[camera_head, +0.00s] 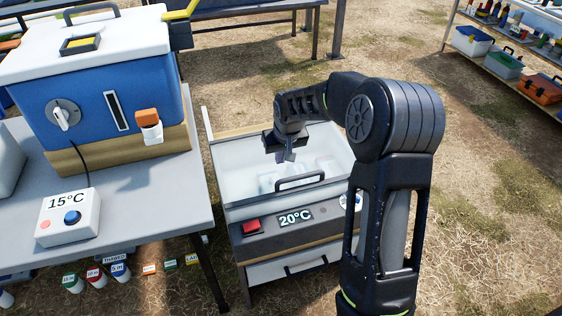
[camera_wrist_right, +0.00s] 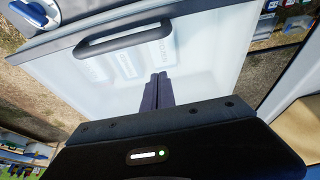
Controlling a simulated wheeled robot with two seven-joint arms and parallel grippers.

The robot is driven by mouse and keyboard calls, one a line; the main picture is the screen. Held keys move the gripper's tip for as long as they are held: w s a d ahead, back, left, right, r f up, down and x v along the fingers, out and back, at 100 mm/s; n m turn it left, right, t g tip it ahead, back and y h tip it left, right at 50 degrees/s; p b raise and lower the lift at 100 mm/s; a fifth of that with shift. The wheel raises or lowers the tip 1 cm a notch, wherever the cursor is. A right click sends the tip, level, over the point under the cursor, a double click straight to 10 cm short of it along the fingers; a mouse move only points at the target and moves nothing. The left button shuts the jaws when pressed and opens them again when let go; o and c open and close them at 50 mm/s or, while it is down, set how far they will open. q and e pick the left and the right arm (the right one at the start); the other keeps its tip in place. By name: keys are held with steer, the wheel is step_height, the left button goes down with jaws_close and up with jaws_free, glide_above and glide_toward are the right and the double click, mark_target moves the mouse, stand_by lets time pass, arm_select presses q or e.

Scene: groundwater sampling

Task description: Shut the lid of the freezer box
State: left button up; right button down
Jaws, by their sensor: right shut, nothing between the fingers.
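The freezer box (camera_head: 240,246) stands in the middle of the head view, with a 20°C display and a red switch on its front. Its see-through lid (camera_head: 236,180) lies across the top and looks down or nearly down; I cannot tell whether a small gap remains. The lid's dark handle (camera_head: 300,182) is at its front edge. My right gripper (camera_head: 287,157) is shut and empty over the lid, behind the handle. In the right wrist view, its fingertips (camera_wrist_right: 158,82) point at the clear lid panel (camera_wrist_right: 210,60), near the handle (camera_wrist_right: 110,40); contact is unclear. My left gripper is out of view.
A grey table (camera_head: 140,200) on the left holds a blue cooler (camera_head: 80,105) and a 15°C control box (camera_head: 68,217). A shelf with cases (camera_head: 541,88) stands at the far right. Pale labelled containers (camera_wrist_right: 128,62) show through the lid. Open ground lies right of the freezer.

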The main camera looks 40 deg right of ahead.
steer(key=v, duration=0.8)
steer(key=shift+s+r+p, duration=0.25)
steer(key=shift+s+p, duration=0.05)
steer(key=shift+a, duration=0.1)
